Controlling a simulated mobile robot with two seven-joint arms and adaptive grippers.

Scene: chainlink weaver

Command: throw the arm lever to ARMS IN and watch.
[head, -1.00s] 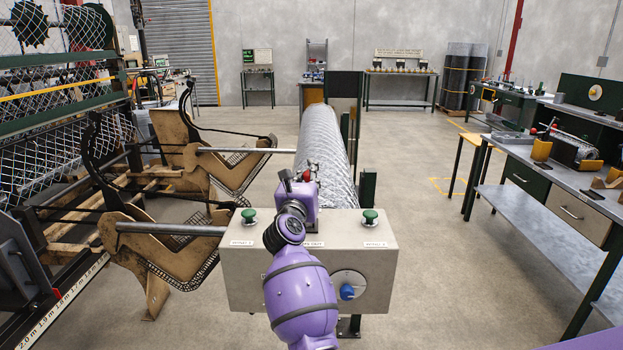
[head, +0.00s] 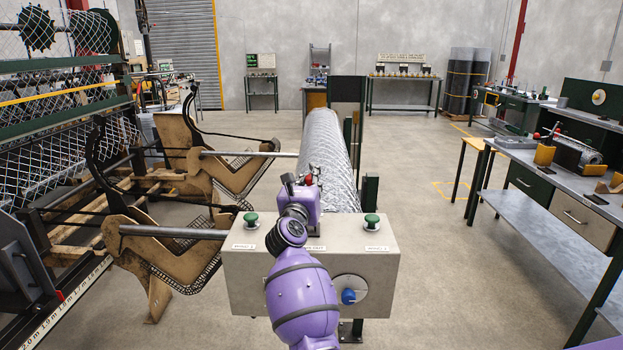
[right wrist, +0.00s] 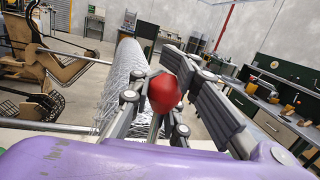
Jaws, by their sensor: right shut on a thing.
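The arm lever shows as a red knob (right wrist: 164,93) between the fingers in the right wrist view; it also shows small above the control box in the head view (head: 309,179). My right gripper (head: 305,181) is over the back of the grey control box (head: 255,284), its fingers shut on the red knob. My arm and gripper hide the lever's shaft and most of the label in the middle of the box top. The curved arms (head: 165,244) stand left of the box on steel bars, with mesh cradles. My left gripper is not in view.
Green buttons (head: 251,220) and (head: 372,221) flank my right wrist on the box top, and a blue knob (head: 349,296) is on its front. A mesh roll (head: 325,142) lies behind.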

